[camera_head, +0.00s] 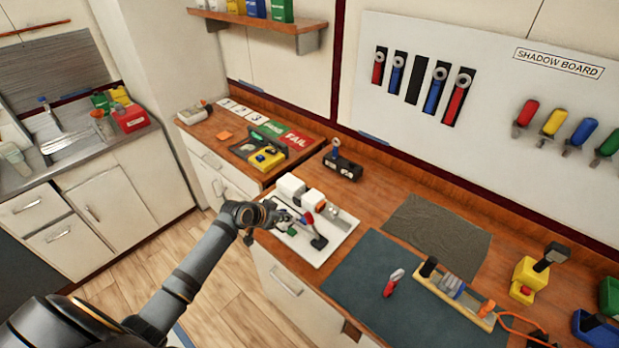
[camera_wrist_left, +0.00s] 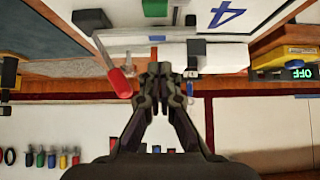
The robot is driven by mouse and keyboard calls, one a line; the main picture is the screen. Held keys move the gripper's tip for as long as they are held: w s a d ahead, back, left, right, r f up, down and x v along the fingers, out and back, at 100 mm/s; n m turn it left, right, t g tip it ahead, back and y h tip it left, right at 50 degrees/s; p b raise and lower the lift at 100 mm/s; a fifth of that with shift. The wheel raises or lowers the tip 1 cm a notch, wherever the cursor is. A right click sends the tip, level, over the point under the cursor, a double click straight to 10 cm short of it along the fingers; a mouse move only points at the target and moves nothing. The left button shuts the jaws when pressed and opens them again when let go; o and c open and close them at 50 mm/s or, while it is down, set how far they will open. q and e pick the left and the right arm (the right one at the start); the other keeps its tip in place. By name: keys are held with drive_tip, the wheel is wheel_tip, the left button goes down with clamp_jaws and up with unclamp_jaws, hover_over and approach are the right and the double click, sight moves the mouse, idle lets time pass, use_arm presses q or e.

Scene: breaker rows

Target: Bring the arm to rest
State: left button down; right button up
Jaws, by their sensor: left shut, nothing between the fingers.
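My left arm comes in from the lower left in the head view. Its gripper (camera_head: 284,217) is over the left edge of a white board (camera_head: 336,240) that carries a white device and a red-handled lever (camera_head: 308,219). The gripper is shut and empty. In the left wrist view the fingertips (camera_wrist_left: 164,76) are together, close to a white block (camera_wrist_left: 222,57) and the red handle (camera_wrist_left: 120,83). I cannot tell whether they touch anything. My right gripper is not in view.
A yellow meter (camera_head: 266,157) lies on the counter behind the board. A black block (camera_head: 343,166) stands further back. A dark mat (camera_head: 370,290) with a red-handled tool (camera_head: 393,283) and a breaker row (camera_head: 450,290) is to the right. Floor (camera_head: 215,270) is clear beside the cabinet.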

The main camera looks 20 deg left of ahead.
use_arm(q)
drive_tip(key=s+d+f+g+y, duration=0.1)
drive_tip(key=s+d, duration=0.2)
drive_tip(key=s, duration=0.3)
drive_tip(key=s+d+f+g, duration=0.1)
drive_tip(key=s+d+g, duration=0.15)
drive_tip(key=s, duration=0.25)
drive_tip(key=s+r+n+g+y, duration=0.1)
drive_tip(key=s+r+n+y, duration=0.3)
drive_tip(key=s, duration=1.1)
wheel_tip(320, 180, down, 31)
drive_tip(key=s+a+g+h+b, duration=0.1)
drive_tip(key=s+a+g+b, duration=0.1)
drive_tip(key=b, duration=0.4)
drive_tip(key=s+a+f+b, duration=0.1)
drive_tip(key=s+f+b, duration=0.2)
drive_tip(key=s+f, duration=1.5)
wheel_tip(320, 180, down, 2)
drive_tip(key=shift+s+a+f+m+g+b, duration=0.25)
drive_tip(key=shift+s+a+m+g+b, duration=0.1)
drive_tip(key=shift+s+g+b, duration=0.1)
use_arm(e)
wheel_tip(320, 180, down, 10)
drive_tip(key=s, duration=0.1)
